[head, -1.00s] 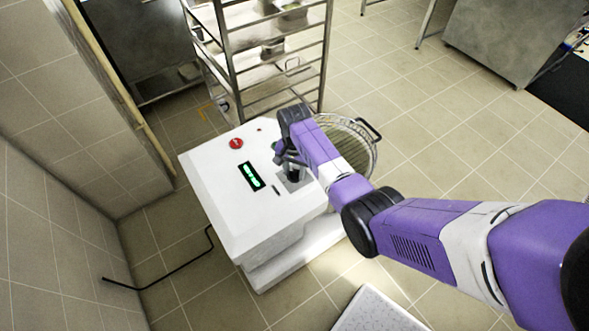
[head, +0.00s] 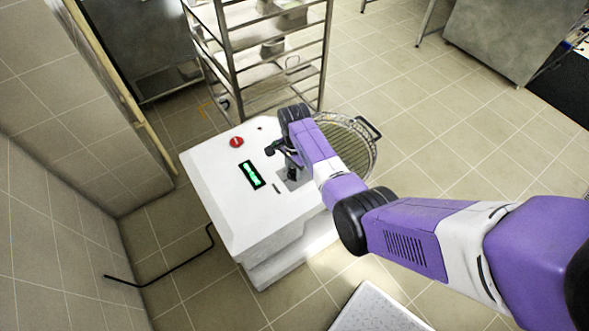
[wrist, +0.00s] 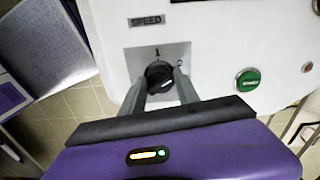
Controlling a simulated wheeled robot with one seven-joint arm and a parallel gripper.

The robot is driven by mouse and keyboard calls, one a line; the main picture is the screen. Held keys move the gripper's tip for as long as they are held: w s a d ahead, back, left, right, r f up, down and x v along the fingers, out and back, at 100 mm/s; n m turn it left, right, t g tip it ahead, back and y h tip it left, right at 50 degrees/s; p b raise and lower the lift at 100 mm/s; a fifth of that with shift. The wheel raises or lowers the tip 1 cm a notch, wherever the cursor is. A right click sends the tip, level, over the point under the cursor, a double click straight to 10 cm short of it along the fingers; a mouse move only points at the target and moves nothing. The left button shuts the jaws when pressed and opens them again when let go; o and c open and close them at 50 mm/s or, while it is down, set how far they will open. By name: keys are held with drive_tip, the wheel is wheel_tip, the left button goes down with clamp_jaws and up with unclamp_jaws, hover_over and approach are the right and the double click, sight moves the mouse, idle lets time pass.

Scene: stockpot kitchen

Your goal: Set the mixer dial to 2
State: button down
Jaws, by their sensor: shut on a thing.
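The white mixer (head: 235,205) stands on the floor with its sloped top facing up. Its black dial (wrist: 158,73) sits on a grey plate (wrist: 133,60) under a SPEED label (wrist: 148,20). A "1" is printed above the dial and a mark, probably "2", to its upper right. My gripper (wrist: 159,82) is shut on the dial, one finger on each side. In the head view my gripper (head: 287,160) is over the dial plate and partly covers it. The dial's exact pointer direction is hard to read.
A red button (head: 236,142) and a lit green display (head: 251,175) are on the mixer top. A green button (wrist: 247,80) lies right of the dial in the wrist view. A wire guard (head: 365,140) is beside the mixer. A metal rack (head: 232,55) stands behind.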

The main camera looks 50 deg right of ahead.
drive_tip(key=c, duration=0.9)
unclamp_jaws()
drive_tip(key=shift+r, duration=0.1)
wheel_tip(320, 180, up, 8)
drive_tip(key=shift+f, duration=0.15)
